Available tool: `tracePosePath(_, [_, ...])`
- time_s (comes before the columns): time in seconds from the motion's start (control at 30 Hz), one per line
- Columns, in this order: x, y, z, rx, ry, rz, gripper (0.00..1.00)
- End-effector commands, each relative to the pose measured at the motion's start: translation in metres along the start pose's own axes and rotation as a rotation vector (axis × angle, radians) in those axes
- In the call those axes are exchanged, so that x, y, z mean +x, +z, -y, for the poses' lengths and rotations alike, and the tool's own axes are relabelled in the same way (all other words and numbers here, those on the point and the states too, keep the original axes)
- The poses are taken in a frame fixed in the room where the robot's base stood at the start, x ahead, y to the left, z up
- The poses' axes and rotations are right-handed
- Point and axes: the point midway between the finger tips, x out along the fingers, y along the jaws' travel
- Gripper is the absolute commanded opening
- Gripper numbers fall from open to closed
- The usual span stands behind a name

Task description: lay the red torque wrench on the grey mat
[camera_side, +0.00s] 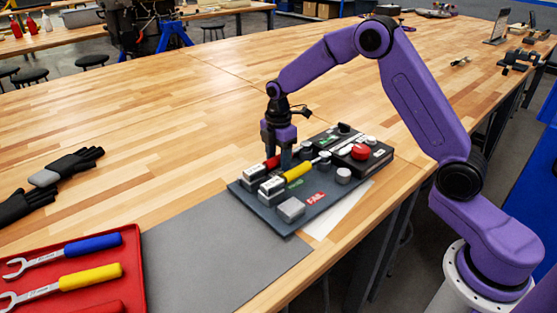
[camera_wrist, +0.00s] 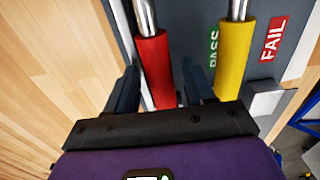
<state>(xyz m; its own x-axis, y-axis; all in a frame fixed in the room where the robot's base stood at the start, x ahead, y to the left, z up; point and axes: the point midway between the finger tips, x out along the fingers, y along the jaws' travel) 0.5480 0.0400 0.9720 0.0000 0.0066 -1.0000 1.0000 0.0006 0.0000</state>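The red torque wrench lies on a dark tester board with PASS and FAIL labels; its red handle (camera_side: 272,162) is partly hidden by my gripper in the side view. In the wrist view its red handle (camera_wrist: 155,70) runs between my fingers, with its shiny shaft at the top. My gripper (camera_side: 279,155) points down over the board. Its fingers are open on either side of the red handle, with a gap showing on the right. The grey mat (camera_side: 215,250) lies flat and bare on the bench, left of the board.
A yellow-handled wrench (camera_side: 292,172) lies close beside the red one on the board (camera_side: 262,208), right of my fingers in the wrist view (camera_wrist: 233,60). A red tray (camera_side: 133,262) with wrenches borders the mat's left. Black gloves (camera_side: 75,165) lie farther left. Open bench lies behind.

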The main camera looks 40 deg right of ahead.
Motion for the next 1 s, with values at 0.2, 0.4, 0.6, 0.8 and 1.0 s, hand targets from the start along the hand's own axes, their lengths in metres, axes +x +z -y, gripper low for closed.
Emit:
tracePosePath(0.2, [0.0,0.0,0.0,0.001,0.0,0.0,0.0])
tracePosePath(0.4, [-0.002,0.0,-0.001,0.001,0.002,0.0,0.0])
tracePosePath(0.6, [-0.005,0.0,-0.001,0.001,0.003,0.0,0.0])
tracePosePath(0.8, [-0.01,0.0,-0.001,0.001,0.002,0.0,0.0])
tracePosePath(1.0, [-0.013,0.0,-0.001,0.001,0.002,0.0,0.0])
